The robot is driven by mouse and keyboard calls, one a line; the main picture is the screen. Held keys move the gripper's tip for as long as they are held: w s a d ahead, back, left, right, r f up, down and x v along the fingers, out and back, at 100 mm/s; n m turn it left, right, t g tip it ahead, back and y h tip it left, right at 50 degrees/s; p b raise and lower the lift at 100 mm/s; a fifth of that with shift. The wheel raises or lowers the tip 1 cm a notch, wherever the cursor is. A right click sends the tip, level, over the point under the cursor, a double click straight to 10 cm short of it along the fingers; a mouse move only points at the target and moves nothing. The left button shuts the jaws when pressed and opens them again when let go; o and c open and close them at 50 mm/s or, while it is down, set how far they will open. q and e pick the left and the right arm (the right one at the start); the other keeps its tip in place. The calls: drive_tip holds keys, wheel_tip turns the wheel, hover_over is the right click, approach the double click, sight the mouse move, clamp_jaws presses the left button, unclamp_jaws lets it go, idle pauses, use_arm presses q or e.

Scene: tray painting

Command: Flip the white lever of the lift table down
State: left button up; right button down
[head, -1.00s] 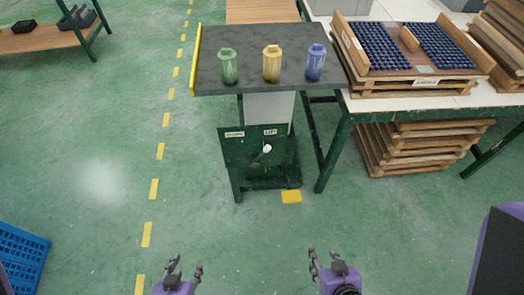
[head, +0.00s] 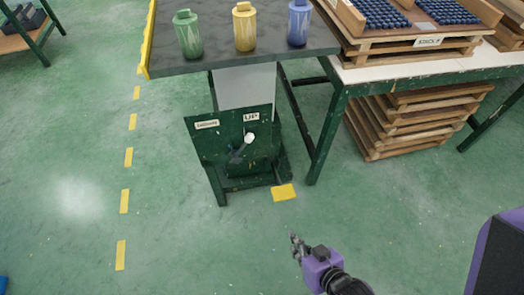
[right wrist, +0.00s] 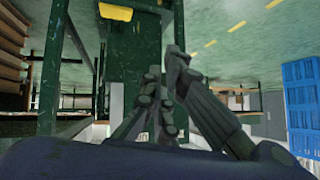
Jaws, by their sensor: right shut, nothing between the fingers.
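The lift table (head: 225,58) has a dark grey top, and a dark green panel (head: 215,150) hangs below its front edge. The lever's white knob (head: 249,138) is on this panel, on a dark arm tilted up and right, just under the "UP" label (head: 251,117). Another label (head: 207,124), too small to read surely, is at the panel's upper left. My right gripper (head: 296,245) is shut and empty, below and right of the panel and apart from the lever. Its fingers (right wrist: 168,70) also show in the right wrist view, where I cannot make out the lever. My left gripper is out of view.
Green, yellow and blue canisters (head: 244,28) stand on the lift table. A green-framed bench (head: 420,72) with stacked wooden trays stands at the right. A yellow floor marking (head: 284,192) lies by the lift's foot. The floor in front is clear.

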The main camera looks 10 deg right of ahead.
drive_tip(key=w+a+f+m+t+y+b, duration=0.1)
drive_tip(key=w+a+f+m+y+b, duration=0.1)
drive_tip(key=w+b, duration=0.3)
drive_tip(key=w+a+f+m+t+y+b, duration=0.1)
drive_tip(key=w+f+m+t+b, duration=0.1)
drive_tip(key=w+b, duration=0.35)
drive_tip(key=m+t+h+b, duration=0.2)
drive_tip(key=m+t+b, duration=0.45)
drive_tip(key=m, duration=1.15)
approach(268, 137)
drive_tip(key=v, duration=0.4)
drive_tip(key=shift+s+d+f+m, duration=0.1)
drive_tip(key=shift+d+f+m, duration=0.05)
drive_tip(key=shift+m, duration=0.15)
drive_tip(key=x, duration=1)
drive_tip(key=a, duration=0.1)
drive_tip(key=a+r, duration=0.1)
drive_tip(key=shift+a+r, duration=0.3)
drive_tip(key=shift+a+r+p, duration=0.2)
drive_tip(key=shift+a+p, duration=0.1)
drive_tip(key=shift+a, duration=0.15)
